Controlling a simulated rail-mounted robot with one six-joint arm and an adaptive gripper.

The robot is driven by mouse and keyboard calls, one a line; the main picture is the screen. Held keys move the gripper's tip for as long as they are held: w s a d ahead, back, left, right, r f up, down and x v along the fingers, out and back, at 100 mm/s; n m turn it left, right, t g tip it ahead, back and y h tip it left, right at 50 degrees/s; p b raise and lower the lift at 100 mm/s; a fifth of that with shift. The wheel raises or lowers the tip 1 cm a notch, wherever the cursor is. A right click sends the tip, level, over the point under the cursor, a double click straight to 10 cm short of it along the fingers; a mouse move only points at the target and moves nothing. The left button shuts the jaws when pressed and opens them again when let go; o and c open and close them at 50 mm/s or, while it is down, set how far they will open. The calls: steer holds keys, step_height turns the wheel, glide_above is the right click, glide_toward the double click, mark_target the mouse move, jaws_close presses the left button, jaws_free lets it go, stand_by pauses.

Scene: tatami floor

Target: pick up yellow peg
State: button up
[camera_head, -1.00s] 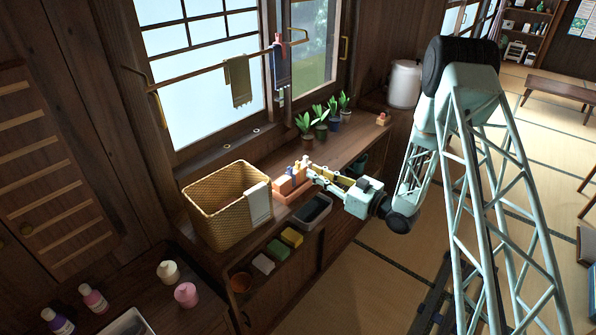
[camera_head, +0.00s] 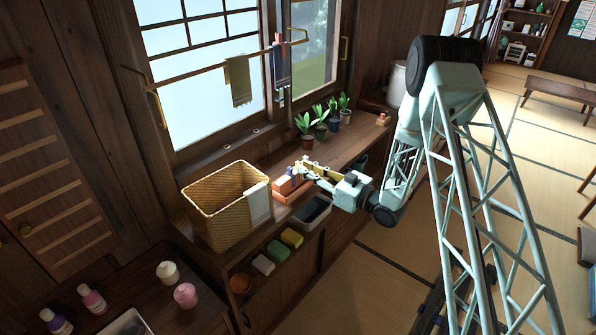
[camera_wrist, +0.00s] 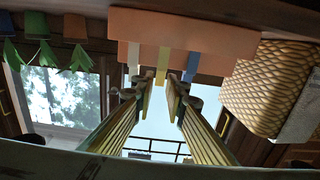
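The yellow peg (camera_wrist: 162,66) stands out from a salmon-orange block (camera_wrist: 205,55) between a white peg (camera_wrist: 133,58) and a blue peg (camera_wrist: 191,68) in the wrist view, which looks upside down. My gripper (camera_wrist: 161,88) is open. Its fingertips lie on either side of the yellow peg's free end, with a gap visible between them; I cannot tell whether either touches it. In the head view, my gripper (camera_head: 306,168) is at the block (camera_head: 284,186) on the counter, and the yellow peg cannot be told apart there.
A wicker basket (camera_head: 219,212) with a white cloth stands left of the block. Several potted plants (camera_head: 321,130) line the counter at the back. A rail with towels (camera_head: 238,80) hangs across the window.

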mark_target(298, 162)
steer(key=shift+b+x, duration=0.3)
steer(key=shift+x, duration=1.8)
steer(key=shift+c, duration=0.5)
steer(key=shift+c, duration=1.1)
steer(key=shift+r, duration=0.2)
steer(key=shift+r+p, duration=0.8)
steer(key=shift+r, duration=4)
steer(key=shift+r, duration=0.25)
steer(key=shift+r+p, duration=0.45)
steer(key=shift+r, duration=1.45)
steer(key=shift+r, duration=0.25)
